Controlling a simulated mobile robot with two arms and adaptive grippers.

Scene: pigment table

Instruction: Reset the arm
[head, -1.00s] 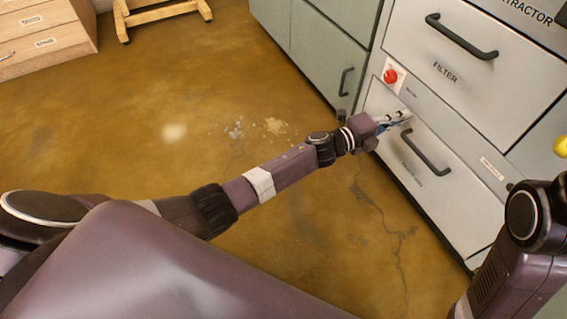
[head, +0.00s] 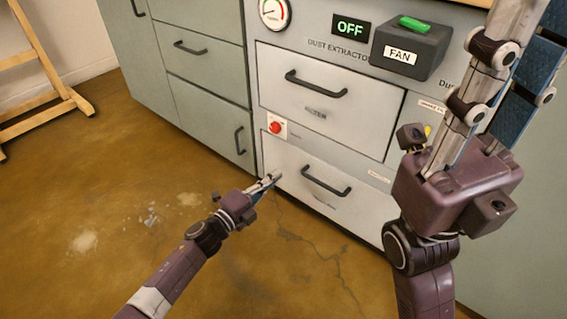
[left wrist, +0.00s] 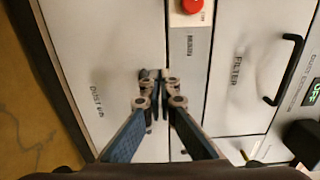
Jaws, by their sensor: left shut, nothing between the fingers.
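My left gripper (head: 272,180) is shut and empty. In the head view it shows in front of the left part of the lower drawer (head: 290,188), left of that drawer's black handle (head: 326,182). In the left wrist view the fingertips of the left gripper (left wrist: 160,78) meet in front of the pale drawer fronts; I cannot tell whether they touch. My right gripper (head: 490,95) stands large at the right of the head view, pointing up. Its fingertips are cut off by the top edge, so its opening is hidden.
The filter drawer (head: 285,100) and the lower drawer look closed. A red button (head: 275,128) sits between them at the left. Above are a gauge (head: 274,12), an OFF display (head: 350,28) and a FAN box (head: 410,48) with a green switch.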

